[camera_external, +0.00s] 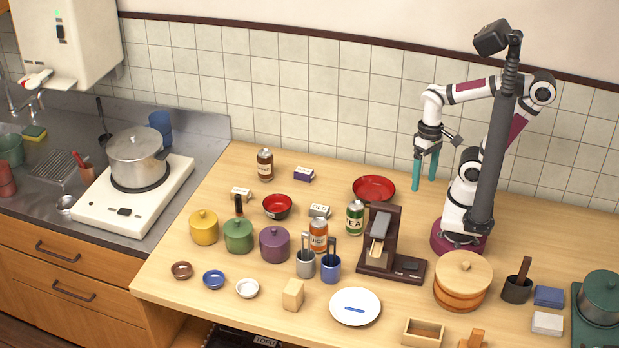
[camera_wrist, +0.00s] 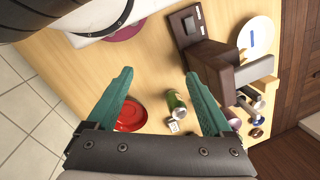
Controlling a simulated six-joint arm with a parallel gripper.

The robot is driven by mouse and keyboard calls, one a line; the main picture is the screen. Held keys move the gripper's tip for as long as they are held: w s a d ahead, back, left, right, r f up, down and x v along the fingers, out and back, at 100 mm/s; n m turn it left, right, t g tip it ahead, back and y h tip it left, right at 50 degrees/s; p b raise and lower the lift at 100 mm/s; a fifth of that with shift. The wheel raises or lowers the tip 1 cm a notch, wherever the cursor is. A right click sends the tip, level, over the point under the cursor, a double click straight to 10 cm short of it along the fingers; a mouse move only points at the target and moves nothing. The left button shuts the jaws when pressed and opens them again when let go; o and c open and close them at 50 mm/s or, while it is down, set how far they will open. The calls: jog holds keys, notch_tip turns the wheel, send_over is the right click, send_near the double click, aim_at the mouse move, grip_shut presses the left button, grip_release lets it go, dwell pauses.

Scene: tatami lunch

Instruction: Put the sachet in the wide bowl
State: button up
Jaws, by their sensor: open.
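A thin blue strip (camera_external: 355,309), which looks like the sachet, lies flat on a white plate (camera_external: 341,294) near the table's front edge. It also shows in the wrist view (camera_wrist: 252,40). The wide bowl (camera_external: 374,184), red and shallow, stands at the back of the table, left of my gripper in the external view. The red bowl (camera_wrist: 132,112) shows in the wrist view, partly behind the left finger. My gripper (camera_external: 425,185) is open and empty, raised above the table to the right of the bowl; its teal fingers also show in the wrist view (camera_wrist: 159,74).
A dark brown stand (camera_external: 392,250) is between the plate and my arm. A green tea can (camera_external: 354,217), an orange can (camera_external: 318,235) and two cups (camera_external: 330,267) stand near the plate. A smaller red bowl (camera_external: 277,206) is farther left.

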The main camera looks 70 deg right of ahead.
jog(key=n+t+h, duration=0.2)
jog(key=n+t, duration=0.2)
jog(key=n, duration=0.1)
send_over(304, 171)
jog(key=s, duration=0.4)
notch_tip(304, 171, down, 7)
jog(key=x, duration=0.9)
jog(key=s+x, duration=0.1)
jog(key=x, duration=0.4)
jog(key=shift+f, duration=0.45)
grip_shut()
